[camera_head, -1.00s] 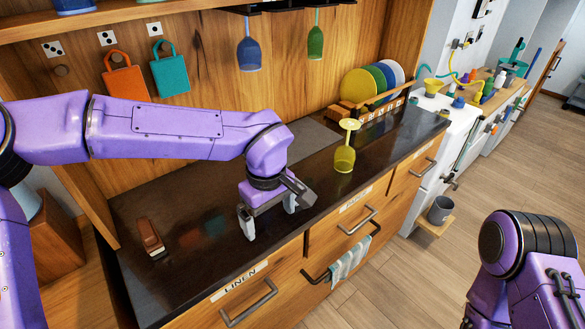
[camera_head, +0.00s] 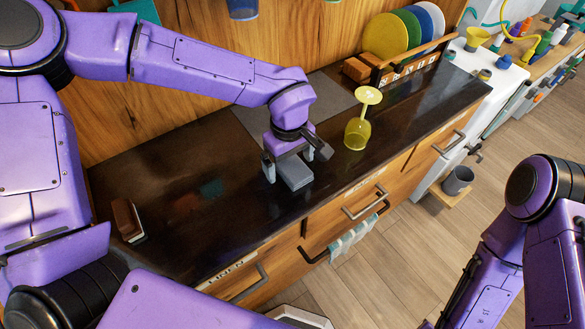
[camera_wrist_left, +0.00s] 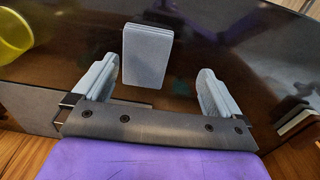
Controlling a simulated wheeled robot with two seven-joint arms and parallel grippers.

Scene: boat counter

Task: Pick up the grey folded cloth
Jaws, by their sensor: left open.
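The grey folded cloth (camera_head: 295,173) is a small flat rectangular stack on the dark counter, below my left gripper. My left gripper (camera_head: 293,163) is open, with one finger to each side of the cloth. In the left wrist view the cloth (camera_wrist_left: 147,55) lies between the two open fingers, somewhat nearer the left one. Gaps show on both sides, so the fingers do not touch it there. How high the fingertips are above the counter is hard to tell. My right arm shows at the right, but its gripper is out of the frame.
An upside-down yellow glass (camera_head: 357,133) stands right of my left gripper. A plate rack (camera_head: 412,62) is behind it. A brown block-like item (camera_head: 127,220) lies at the counter's left end. A striped towel (camera_head: 354,238) hangs on a drawer handle.

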